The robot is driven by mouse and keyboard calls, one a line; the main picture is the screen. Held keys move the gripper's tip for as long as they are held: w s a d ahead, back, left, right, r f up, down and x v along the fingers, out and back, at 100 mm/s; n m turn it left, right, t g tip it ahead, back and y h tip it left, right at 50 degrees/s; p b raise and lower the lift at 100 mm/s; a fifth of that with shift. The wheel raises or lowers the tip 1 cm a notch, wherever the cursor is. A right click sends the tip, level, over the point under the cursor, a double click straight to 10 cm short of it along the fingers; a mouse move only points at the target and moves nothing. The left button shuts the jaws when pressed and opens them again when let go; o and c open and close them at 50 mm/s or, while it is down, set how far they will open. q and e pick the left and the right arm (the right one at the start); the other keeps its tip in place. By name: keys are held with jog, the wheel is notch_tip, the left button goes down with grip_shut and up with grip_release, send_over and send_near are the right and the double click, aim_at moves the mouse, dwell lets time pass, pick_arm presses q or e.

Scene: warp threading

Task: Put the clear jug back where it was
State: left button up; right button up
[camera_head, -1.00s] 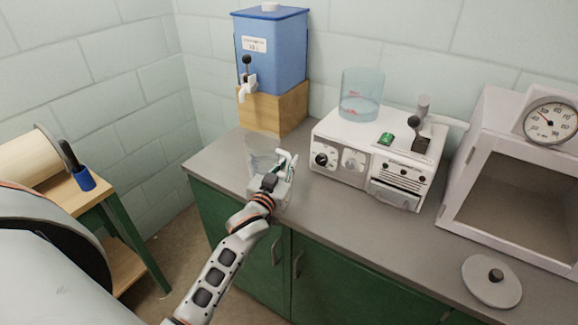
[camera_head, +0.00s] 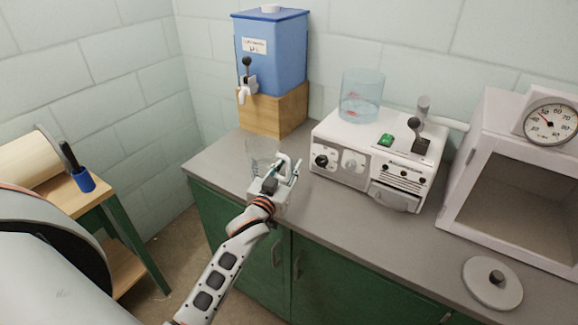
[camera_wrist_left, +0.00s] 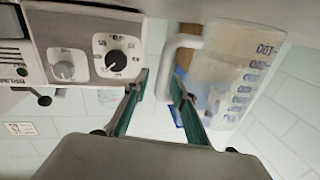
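The clear jug (camera_head: 260,150) stands upright on the grey counter (camera_head: 340,212), in front of the wooden block. It is faint and partly hidden behind my left gripper (camera_head: 287,165). In the left wrist view, which is upside down, the jug (camera_wrist_left: 232,75) shows blue marks and a pale handle. In that view my left gripper (camera_wrist_left: 158,85) has its two green-lined fingers apart, with the end of the handle between them. Neither finger looks pressed on the handle. My right gripper is not in view.
A blue water tank (camera_head: 272,55) with a tap sits on the wooden block (camera_head: 275,112). A white machine (camera_head: 345,140) with knobs bears a clear bluish vessel (camera_head: 361,98). A white cabinet (camera_head: 520,190) with a dial and a round lid (camera_head: 491,283) are at right.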

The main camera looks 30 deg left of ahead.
pick_arm(q)
jog(key=s, duration=0.3)
jog(key=s+d, duration=0.1)
jog(key=s, duration=0.7)
jog(key=shift+d, duration=0.15)
jog(key=shift+s, duration=0.45)
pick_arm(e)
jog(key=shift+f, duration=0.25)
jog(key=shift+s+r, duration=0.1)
